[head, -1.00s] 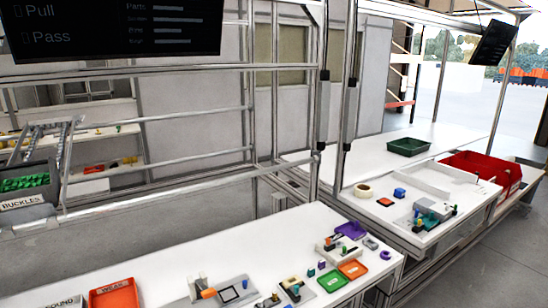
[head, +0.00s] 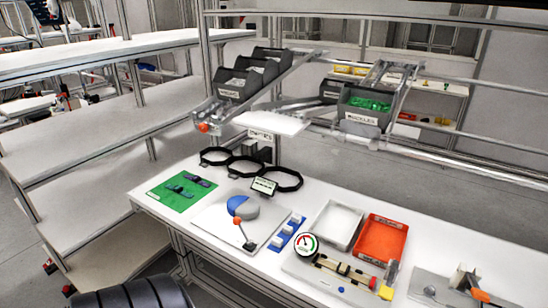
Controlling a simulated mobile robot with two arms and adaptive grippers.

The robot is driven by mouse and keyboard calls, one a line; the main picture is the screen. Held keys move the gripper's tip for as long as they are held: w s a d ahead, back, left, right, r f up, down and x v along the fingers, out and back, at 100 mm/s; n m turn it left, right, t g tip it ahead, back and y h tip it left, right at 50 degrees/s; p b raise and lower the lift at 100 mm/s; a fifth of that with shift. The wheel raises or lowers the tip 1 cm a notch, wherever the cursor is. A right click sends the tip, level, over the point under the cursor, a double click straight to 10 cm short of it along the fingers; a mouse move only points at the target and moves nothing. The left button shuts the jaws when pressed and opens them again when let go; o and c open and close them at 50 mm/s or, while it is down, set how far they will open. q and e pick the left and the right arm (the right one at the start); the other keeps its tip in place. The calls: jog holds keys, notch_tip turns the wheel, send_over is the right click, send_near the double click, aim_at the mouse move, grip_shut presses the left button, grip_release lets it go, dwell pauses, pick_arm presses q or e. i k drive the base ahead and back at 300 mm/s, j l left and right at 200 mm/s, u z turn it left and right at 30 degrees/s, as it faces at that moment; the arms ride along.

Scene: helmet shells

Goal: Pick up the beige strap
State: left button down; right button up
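I cannot pick out a beige strap for certain. A tan strip-like piece (head: 341,266) with dark parts on it lies on the grey gauge fixture (head: 318,277) at the front of the white bench; it is too small to tell whether it is a strap. Neither of my grippers shows in the head view.
The white bench (head: 152,202) carries a green mat (head: 166,203), black rings (head: 287,180), a blue-and-grey disc (head: 243,208), a white tray (head: 339,225) and a red tray (head: 380,239). Dark bins, one with green buckles (head: 370,103), sit above. Grey shelves (head: 80,152) stand at left.

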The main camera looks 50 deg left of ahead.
aim_at(344, 269)
jog(key=u, duration=1.4)
